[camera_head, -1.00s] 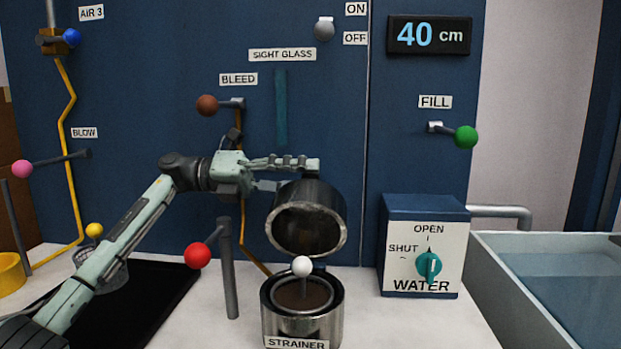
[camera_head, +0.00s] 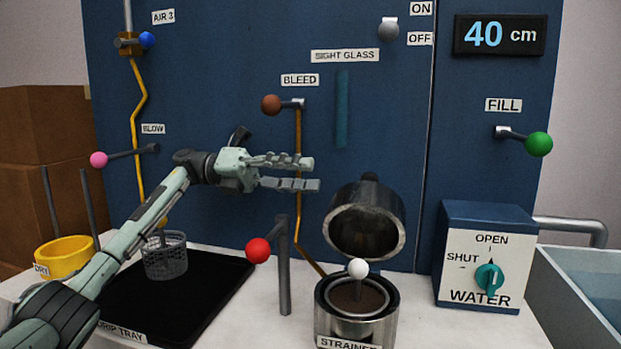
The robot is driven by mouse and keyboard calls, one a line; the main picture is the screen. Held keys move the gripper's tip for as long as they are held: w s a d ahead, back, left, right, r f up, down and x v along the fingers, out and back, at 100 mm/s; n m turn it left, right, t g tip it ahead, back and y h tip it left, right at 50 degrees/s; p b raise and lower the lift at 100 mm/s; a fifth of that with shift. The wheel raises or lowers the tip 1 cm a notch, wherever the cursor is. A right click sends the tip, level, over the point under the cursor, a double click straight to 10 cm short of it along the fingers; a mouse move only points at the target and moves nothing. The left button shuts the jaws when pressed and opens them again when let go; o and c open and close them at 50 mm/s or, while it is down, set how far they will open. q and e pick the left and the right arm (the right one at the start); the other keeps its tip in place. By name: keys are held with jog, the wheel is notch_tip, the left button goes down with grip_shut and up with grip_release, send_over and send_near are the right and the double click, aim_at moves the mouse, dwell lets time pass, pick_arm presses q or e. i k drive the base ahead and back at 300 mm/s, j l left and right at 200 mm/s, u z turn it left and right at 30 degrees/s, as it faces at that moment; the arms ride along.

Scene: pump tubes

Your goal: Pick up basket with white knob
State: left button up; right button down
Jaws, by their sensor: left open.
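The basket with the white knob (camera_head: 358,268) sits in the metal strainer pot (camera_head: 356,328). Its round rim (camera_head: 331,293) shows inside the pot, around a brown surface, and the knob stands above it. The strainer's dark metal lid (camera_head: 365,219) is swung up behind the pot, its hollow underside facing me. My left gripper (camera_head: 314,174) is open and empty, above and left of the lid and apart from it, with its fingers pointing right. My right gripper is not in view.
A red-knobbed lever (camera_head: 258,251) stands left of the strainer. A grey mesh basket (camera_head: 166,262) stands on the black drip tray (camera_head: 205,304), partly behind my left arm. A yellow container (camera_head: 65,256) is at far left. The blue water box (camera_head: 484,225) stands right of the strainer.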

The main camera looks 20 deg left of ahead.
aim_at(356, 300)
jog(key=k+j, duration=0.3)
jog(key=k, duration=0.15)
jog(key=k+j, duration=0.3)
jog(key=k, duration=0.15)
jog(key=k+j, duration=0.25)
jog(key=k, duration=0.25)
